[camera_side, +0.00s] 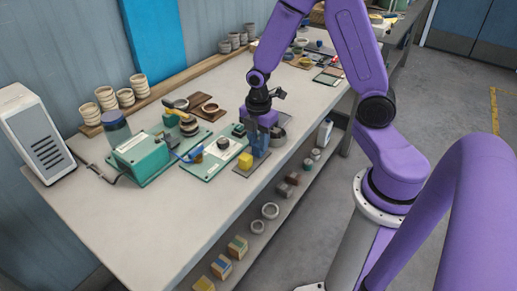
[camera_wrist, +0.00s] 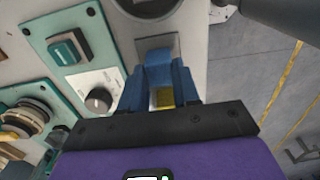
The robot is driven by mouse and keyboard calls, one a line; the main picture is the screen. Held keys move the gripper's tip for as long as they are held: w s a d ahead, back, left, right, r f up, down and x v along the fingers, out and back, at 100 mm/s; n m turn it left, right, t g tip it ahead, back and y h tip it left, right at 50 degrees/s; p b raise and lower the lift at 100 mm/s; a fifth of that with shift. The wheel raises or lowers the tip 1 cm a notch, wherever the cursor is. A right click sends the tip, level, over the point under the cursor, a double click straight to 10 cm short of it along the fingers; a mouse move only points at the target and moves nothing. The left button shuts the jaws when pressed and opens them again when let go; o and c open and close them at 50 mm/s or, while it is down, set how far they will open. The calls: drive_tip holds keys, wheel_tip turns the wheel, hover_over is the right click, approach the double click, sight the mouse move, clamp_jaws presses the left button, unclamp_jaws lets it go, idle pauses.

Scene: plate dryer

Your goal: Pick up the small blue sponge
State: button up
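The small blue sponge (camera_wrist: 158,62) shows in the wrist view, between the tips of my gripper's two blue fingers. My gripper (camera_side: 260,152) points down over a small grey mat (camera_side: 243,170) near the front edge of the workbench. In the wrist view my gripper (camera_wrist: 159,72) has its fingers apart, one on each side of the sponge. Whether they touch it is hard to tell. In the side view the sponge cannot be told apart from the blue fingers.
A green-framed panel with a knob (camera_side: 223,143) lies close to the left of the gripper. A teal box (camera_side: 141,155) stands farther left. The front left of the bench (camera_side: 150,230) is clear.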

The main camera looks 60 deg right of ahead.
drive_tip(key=shift+c, duration=1.3)
drive_tip(key=shift+r, duration=0.1)
drive_tip(key=shift+r, duration=0.8)
drive_tip(key=s+a+r, duration=0.1)
drive_tip(key=s+r, duration=1)
drive_tip(key=s, duration=0.3)
drive_tip(key=shift+r, duration=0.15)
